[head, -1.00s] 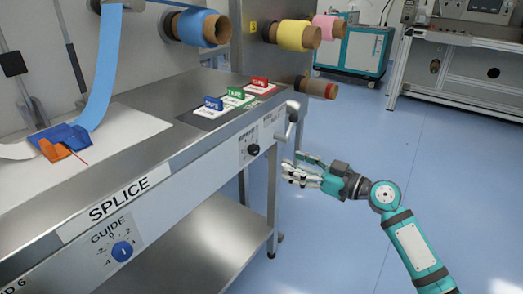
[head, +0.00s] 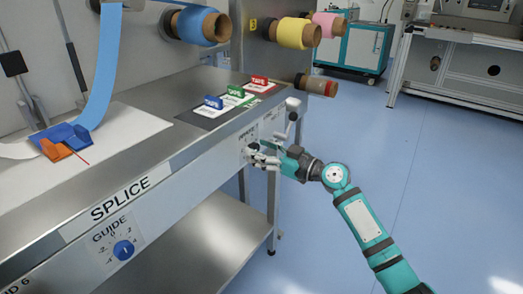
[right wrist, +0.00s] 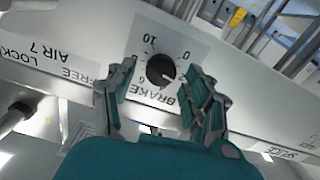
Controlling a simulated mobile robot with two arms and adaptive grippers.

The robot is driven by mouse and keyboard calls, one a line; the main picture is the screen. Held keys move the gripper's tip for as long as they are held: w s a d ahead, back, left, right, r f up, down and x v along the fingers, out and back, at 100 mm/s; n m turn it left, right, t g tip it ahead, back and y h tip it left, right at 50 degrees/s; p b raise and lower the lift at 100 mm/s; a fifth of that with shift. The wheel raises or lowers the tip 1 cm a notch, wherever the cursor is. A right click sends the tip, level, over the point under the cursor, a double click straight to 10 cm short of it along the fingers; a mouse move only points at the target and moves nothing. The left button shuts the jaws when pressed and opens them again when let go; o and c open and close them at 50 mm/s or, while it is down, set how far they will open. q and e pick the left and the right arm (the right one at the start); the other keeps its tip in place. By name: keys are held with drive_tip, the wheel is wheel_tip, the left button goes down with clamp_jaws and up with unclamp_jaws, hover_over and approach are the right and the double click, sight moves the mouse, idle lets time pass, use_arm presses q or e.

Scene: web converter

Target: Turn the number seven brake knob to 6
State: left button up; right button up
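The black brake knob (right wrist: 161,70) sits on a white dial plate marked BRAKE on the machine's front panel. It shows in the right wrist view between the fingers of my right gripper (right wrist: 163,82). The fingers are spread, one on each side of the knob, with a visible gap to it. I cannot read the knob's setting surely; a 10 and a 0 show on the dial. In the head view my right gripper (head: 260,157) is at the panel and mostly hides the knob. My left gripper is not in view.
A label reading AIR 7 (right wrist: 51,56) is beside the dial. A guide knob (head: 123,250) is farther left on the same panel. A crank handle (head: 291,112) stands out at the table corner, close above my gripper. Open floor lies to the right.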

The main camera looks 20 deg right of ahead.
clamp_jaws()
drive_tip(key=m, duration=0.3)
drive_tip(key=shift+d+m, duration=0.1)
drive_tip(key=shift+m, duration=0.3)
drive_tip(key=m, duration=0.4)
drive_tip(key=shift+w+m+p, duration=0.1)
drive_tip(key=shift+m+p, duration=0.2)
drive_tip(key=shift+p, duration=0.05)
drive_tip(key=shift+m, duration=0.4)
drive_tip(key=m+p, duration=0.3)
drive_tip(key=m, duration=0.3)
drive_tip(key=shift+d, duration=0.1)
drive_tip(key=m+p, duration=0.3)
drive_tip(key=m, duration=0.2)
drive_tip(key=shift+f, duration=0.15)
use_arm(q)
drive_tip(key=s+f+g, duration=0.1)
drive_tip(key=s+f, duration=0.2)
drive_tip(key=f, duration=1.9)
drive_tip(key=shift+p, duration=0.35)
use_arm(e)
drive_tip(key=shift+f+m, duration=0.1)
drive_tip(key=shift+m, duration=0.6)
